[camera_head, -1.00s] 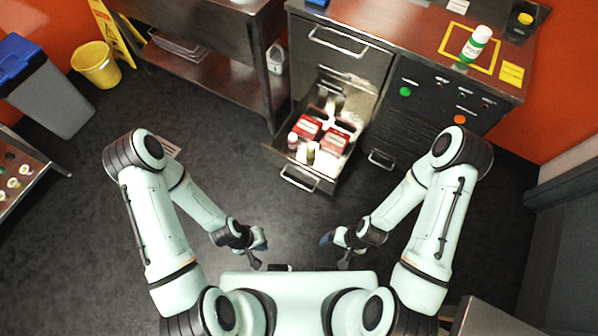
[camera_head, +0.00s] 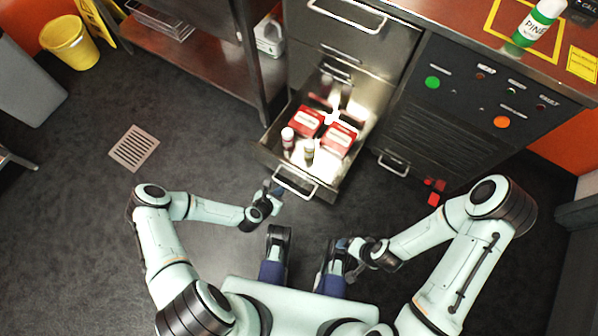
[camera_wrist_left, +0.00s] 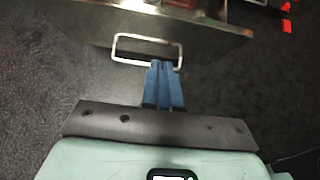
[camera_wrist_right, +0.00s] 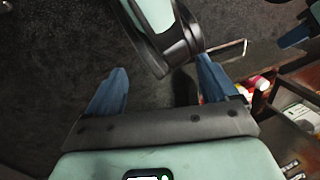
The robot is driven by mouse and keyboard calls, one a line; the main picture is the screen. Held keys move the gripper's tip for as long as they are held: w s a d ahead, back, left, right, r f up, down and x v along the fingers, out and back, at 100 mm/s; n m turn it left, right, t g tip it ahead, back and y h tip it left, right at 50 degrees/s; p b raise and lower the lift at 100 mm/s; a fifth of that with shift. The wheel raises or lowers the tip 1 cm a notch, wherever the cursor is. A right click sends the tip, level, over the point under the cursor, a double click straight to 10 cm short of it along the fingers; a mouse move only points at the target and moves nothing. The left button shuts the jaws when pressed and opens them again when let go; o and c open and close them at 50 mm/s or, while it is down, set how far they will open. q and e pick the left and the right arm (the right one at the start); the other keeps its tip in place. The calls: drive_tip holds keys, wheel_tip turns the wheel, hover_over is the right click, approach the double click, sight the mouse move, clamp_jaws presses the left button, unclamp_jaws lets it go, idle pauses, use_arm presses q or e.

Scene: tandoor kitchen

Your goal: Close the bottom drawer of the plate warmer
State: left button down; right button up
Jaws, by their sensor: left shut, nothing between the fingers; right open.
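The plate warmer's bottom drawer (camera_head: 262,152) is pulled out at the centre of the head view, with red boxes and small bottles inside. Its front carries a pale bar handle (camera_head: 297,188), which also shows in the left wrist view (camera_wrist_left: 118,47). My left gripper (camera_head: 274,188) is shut and empty, just in front of the drawer front, near the left end of the handle in the head view. In the left wrist view its blue fingertips (camera_wrist_left: 163,66) appear at the handle's lower bar; contact is unclear. My right gripper (camera_wrist_right: 160,78) is open and empty, low and away from the drawer.
A closed drawer front (camera_head: 365,45) is above the open one. A control panel (camera_head: 465,95) with green and orange buttons is to the right. Small red objects (camera_head: 435,190) show at lower right. A steel shelf unit (camera_head: 205,60) stands left; the dark floor left of the drawer is clear.

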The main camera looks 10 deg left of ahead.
sight(299, 172)
use_arm(q)
drive_tip(key=b+x, duration=0.1)
drive_tip(key=x, duration=0.2)
drive_tip(key=r+b+x, duration=0.1)
drive_tip(key=x, duration=0.3)
drive_tip(key=w+b+x, duration=0.1)
drive_tip(key=x, duration=0.3)
drive_tip(key=shift+w+d+r, duration=0.1)
drive_tip(key=shift+w+d, duration=0.15)
drive_tip(key=shift+d, duration=0.1)
drive_tip(key=shift+w+d+b, duration=0.2)
drive_tip(key=shift+w+b, duration=0.15)
drive_tip(key=shift+w, duration=0.15)
use_arm(e)
drive_tip(key=w+d+f+t+h, duration=0.1)
drive_tip(key=w+d+f, duration=0.2)
drive_tip(key=w+f, duration=0.1)
drive_tip(key=shift+w+f+t, duration=0.15)
drive_tip(key=shift+w+t, duration=0.25)
drive_tip(key=shift+w, duration=0.5)
